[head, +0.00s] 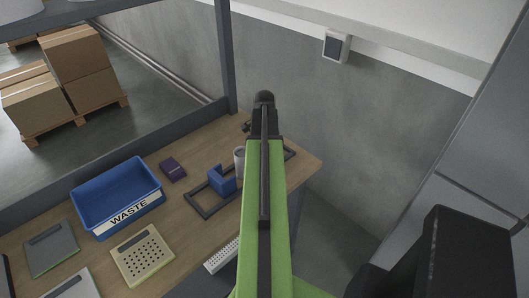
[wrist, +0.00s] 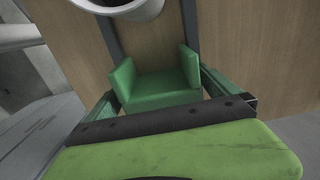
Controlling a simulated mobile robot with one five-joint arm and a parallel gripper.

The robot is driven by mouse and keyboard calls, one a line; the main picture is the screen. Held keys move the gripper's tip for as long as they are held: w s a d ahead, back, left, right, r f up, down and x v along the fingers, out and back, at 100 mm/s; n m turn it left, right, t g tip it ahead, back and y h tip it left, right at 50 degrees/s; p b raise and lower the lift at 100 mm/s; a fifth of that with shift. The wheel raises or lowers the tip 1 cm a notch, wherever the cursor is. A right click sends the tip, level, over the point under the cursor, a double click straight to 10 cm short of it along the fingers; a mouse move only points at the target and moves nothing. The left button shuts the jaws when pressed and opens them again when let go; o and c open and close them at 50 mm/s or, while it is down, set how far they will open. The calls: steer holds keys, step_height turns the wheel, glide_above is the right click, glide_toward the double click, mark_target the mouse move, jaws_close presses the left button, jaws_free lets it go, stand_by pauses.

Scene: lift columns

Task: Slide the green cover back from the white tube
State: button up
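The green cover (wrist: 158,89) is a U-shaped block with two raised side walls, in the middle of the wrist view. The white tube (wrist: 122,8) is cut off by the top edge of that view, apart from the cover, with its dark opening showing. In the head view the tube (head: 239,158) stands upright just left of my arm, and the green cover is hidden behind the arm. My gripper (wrist: 160,82) has its fingers spread wide, one on each side of the cover. I cannot tell whether they touch it.
A blue block (head: 222,181) sits on a dark rail frame (head: 203,212) left of the tube. A blue WASTE bin (head: 117,204), a purple box (head: 172,169) and a perforated tray (head: 143,256) stand further left on the wooden table (head: 200,146). A grey wall rises behind it.

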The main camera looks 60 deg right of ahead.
steer(key=shift+r, duration=0.1)
step_height(320, 180, up, 17)
steer(key=p, duration=1.7)
steer(key=shift+r, duration=0.15)
steer(key=w+a+f+n+b, duration=0.3)
steer(key=w+a, duration=0.8)
steer(key=a, duration=0.2)
steer(key=w+a+f+n+b, duration=0.3)
steer(key=w+a+n, duration=0.1)
steer(key=w+a, duration=0.9)
steer(key=a+f+n+b, duration=0.1)
steer(key=a+n, duration=0.3)
steer(key=a, duration=0.5)
steer(key=s+a+f+n+b, duration=0.1)
steer(key=a+n, duration=0.4)
steer(key=a, duration=0.5)
steer(key=s+a+f+n+b, duration=0.1)
steer(key=a+n, duration=0.4)
steer(key=a, duration=0.5)
steer(key=shift+s+a+f+b, duration=0.1)
steer(key=shift+a+f+b, duration=0.15)
steer(key=shift+f+b, duration=0.25)
